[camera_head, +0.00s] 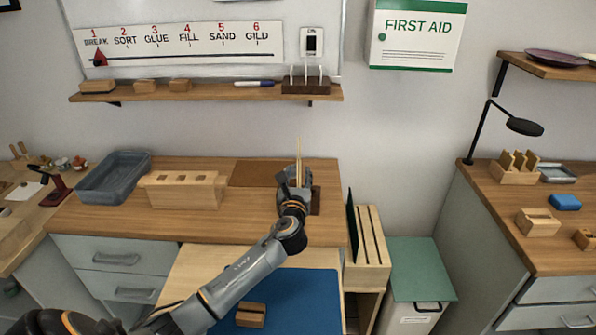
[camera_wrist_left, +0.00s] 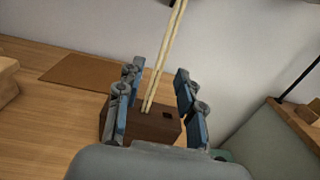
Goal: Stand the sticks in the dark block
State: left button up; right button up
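The dark block (camera_wrist_left: 140,128) sits on the wooden bench; it also shows at the right end of the bench in the head view (camera_head: 316,201). Two thin pale sticks (camera_wrist_left: 163,57) rise close together from its top, slightly tilted in the wrist view, apparently in one hole; their lower ends are hard to make out. An empty square hole shows to their right. The sticks also show in the head view (camera_head: 298,152). My left gripper (camera_head: 294,180) is at the block, its fingers (camera_wrist_left: 158,78) wide apart on either side of the sticks, not touching them. My right gripper is out of view.
A pale wooden block with holes (camera_head: 183,192) and a grey-blue tub (camera_head: 113,178) stand to the left on the bench. A slotted wooden rack (camera_head: 368,250) stands just right of the bench. The wall shelf (camera_head: 205,95) is above.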

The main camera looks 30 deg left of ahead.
pick_arm(q)
jog(key=p+v, duration=0.3)
jog(key=v, duration=0.4)
jog(key=shift+s+d, duration=0.2)
jog(key=shift+s, duration=0.1)
jog(key=shift+r, duration=0.1)
notch_tip(320, 180, up, 6)
jog(key=p, duration=0.6)
dwell(0.6)
